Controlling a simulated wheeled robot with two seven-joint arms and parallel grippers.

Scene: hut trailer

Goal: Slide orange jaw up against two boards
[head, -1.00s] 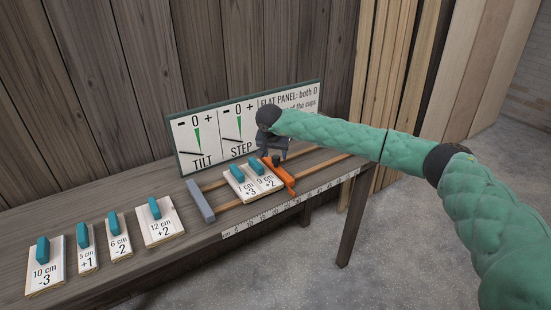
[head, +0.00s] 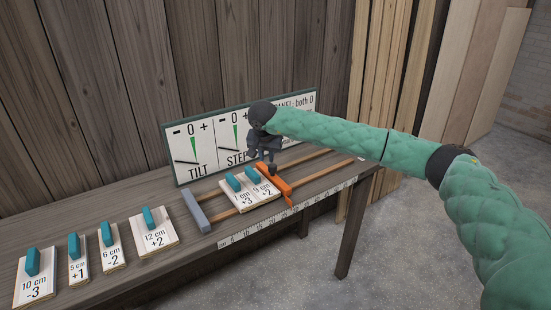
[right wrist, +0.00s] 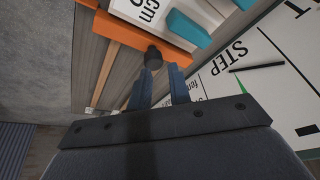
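The orange jaw (head: 277,184) sits across two wooden rails, with a dark knob (head: 272,169) on top. Two boards with teal handles, marked +3 (head: 238,203) and +2 (head: 263,192), lie side by side just left of it. The jaw is at or very near the +2 board; I cannot tell whether they touch. A gap separates the +3 board from the grey jaw (head: 196,211). My right gripper (head: 265,158) is just above the knob. In the right wrist view its fingers (right wrist: 160,72) are apart, with the knob (right wrist: 153,58) just beyond their tips. My left gripper is not in view.
Several other boards with teal handles, such as the 12 cm one (head: 153,235), lie on the bench to the left. A TILT and STEP sign (head: 200,150) stands behind the rails. A ruler strip (head: 300,210) runs along the front edge. The rails right of the orange jaw are clear.

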